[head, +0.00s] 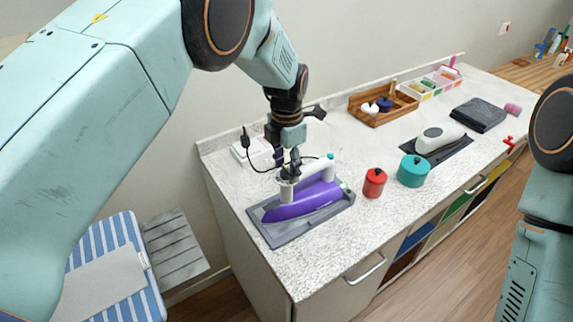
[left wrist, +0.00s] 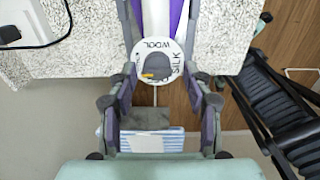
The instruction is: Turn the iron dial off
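The purple iron (head: 295,205) with a white handle lies on a grey rest (head: 285,236) near the counter's left end. Its round white dial (left wrist: 158,62) shows in the left wrist view, with WOOL and SILK lettering, a grey middle and an orange mark. My left gripper (head: 291,172) points down at the handle's left end, over the dial. In the left wrist view its two fingers (left wrist: 159,72) stand apart, one on each side of the dial. I cannot tell whether they touch it. My right gripper is out of view.
A white box (head: 253,151) with a black plug and cable sits behind the iron. A red pot (head: 374,183) and a teal pot (head: 413,171) stand to its right. A striped ironing board (head: 115,265) is left of the counter. A wooden tray (head: 383,103) stands at the back.

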